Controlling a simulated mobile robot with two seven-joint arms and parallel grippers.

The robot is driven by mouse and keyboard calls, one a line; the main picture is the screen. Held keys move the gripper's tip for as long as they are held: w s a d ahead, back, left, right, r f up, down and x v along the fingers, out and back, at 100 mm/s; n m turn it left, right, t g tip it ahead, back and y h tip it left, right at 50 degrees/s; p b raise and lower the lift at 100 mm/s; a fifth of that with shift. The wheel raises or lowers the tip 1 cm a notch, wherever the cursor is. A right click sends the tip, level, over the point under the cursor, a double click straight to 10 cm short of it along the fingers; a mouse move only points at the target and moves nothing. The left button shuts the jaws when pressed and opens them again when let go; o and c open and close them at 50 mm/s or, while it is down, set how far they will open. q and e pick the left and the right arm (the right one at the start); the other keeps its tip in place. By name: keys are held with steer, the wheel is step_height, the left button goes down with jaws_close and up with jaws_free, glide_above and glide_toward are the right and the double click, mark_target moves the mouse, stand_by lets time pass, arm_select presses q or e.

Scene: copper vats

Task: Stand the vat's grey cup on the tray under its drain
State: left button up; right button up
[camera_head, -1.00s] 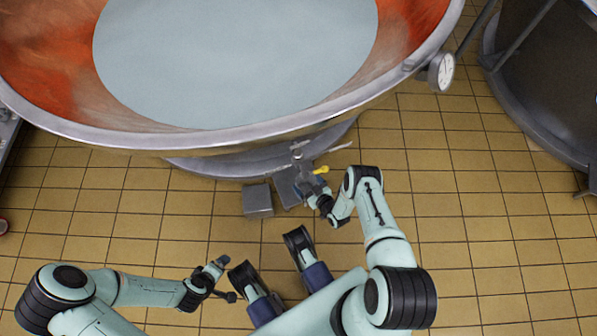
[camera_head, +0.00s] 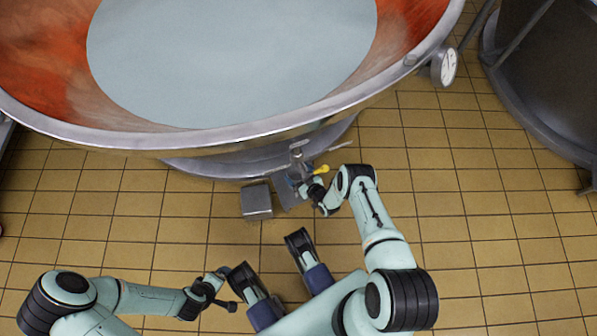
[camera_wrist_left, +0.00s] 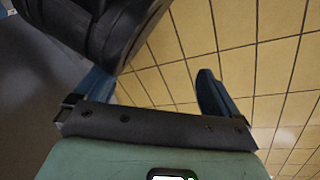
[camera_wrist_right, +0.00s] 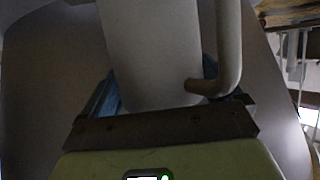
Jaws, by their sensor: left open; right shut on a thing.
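The copper vat (camera_head: 60,75) fills the top of the head view. Its drain (camera_head: 297,152), with a yellow handle (camera_head: 321,169), comes out low at the front. The grey tray (camera_head: 283,192) lies on the floor under the drain, partly covered by my right gripper (camera_head: 301,182). That gripper is shut on the light grey cup (camera_wrist_right: 150,45), whose curved handle (camera_wrist_right: 230,45) shows at the right in the right wrist view. Whether the cup's base touches the tray is hidden. My left gripper (camera_wrist_left: 152,82) is open and empty, away from the vat.
A grey box (camera_head: 257,200) stands just left of the tray. A dial gauge (camera_head: 445,66) sticks out from the vat's rim. Another dark vat (camera_head: 550,80) stands at the right. The tiled floor (camera_head: 475,210) is clear between the vats.

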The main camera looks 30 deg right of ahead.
steer(key=o, duration=1.1)
steer(key=shift+f, duration=0.1)
